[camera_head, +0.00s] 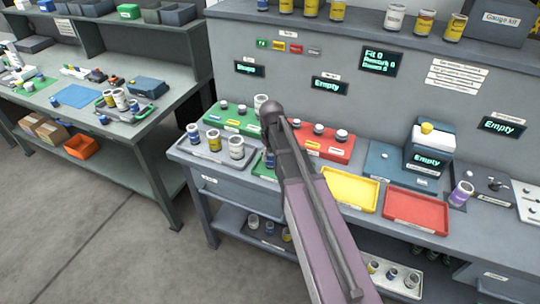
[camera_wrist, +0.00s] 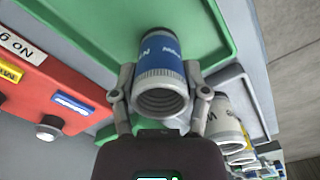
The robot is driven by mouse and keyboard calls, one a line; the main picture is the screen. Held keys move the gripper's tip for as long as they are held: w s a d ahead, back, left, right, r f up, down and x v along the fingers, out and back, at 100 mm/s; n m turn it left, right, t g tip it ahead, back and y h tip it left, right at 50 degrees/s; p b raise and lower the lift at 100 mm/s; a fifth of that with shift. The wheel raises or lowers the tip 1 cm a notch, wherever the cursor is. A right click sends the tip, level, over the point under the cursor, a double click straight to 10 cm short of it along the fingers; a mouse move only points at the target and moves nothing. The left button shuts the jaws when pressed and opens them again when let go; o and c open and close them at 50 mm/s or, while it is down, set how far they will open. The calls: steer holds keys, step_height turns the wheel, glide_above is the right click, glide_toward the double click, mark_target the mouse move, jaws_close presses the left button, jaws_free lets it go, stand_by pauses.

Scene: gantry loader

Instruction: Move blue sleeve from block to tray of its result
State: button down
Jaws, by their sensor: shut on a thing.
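My gripper (camera_wrist: 160,76) is shut on the blue sleeve (camera_wrist: 158,50), a ribbed metal ring with a blue and white band, its open end facing the wrist camera. The sleeve is over the green tray (camera_wrist: 85,14); I cannot tell whether it touches the tray floor. In the head view my arm hides most of the gripper and part of the green tray (camera_head: 262,172). The yellow tray (camera_head: 350,188) and red tray (camera_head: 416,209) lie to its right, empty. The green block (camera_head: 225,114) and the red block (camera_head: 340,152) with knobs stand behind.
A grey tray (camera_head: 207,157) with several sleeves is left of the green tray. A second bench (camera_head: 150,117) is at left, with open floor between.

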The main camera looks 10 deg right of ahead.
steer(key=shift+f, duration=0.2)
steer(key=shift+c, duration=0.5)
jaws_free()
steer(key=shift+r, duration=0.25)
step_height(320, 180, up, 12)
steer(key=p, duration=1.2)
steer(key=s+m, duration=0.3)
steer(key=s, duration=1.3)
steer(key=shift+s+m, duration=0.3)
steer(key=shift+s, duration=0.05)
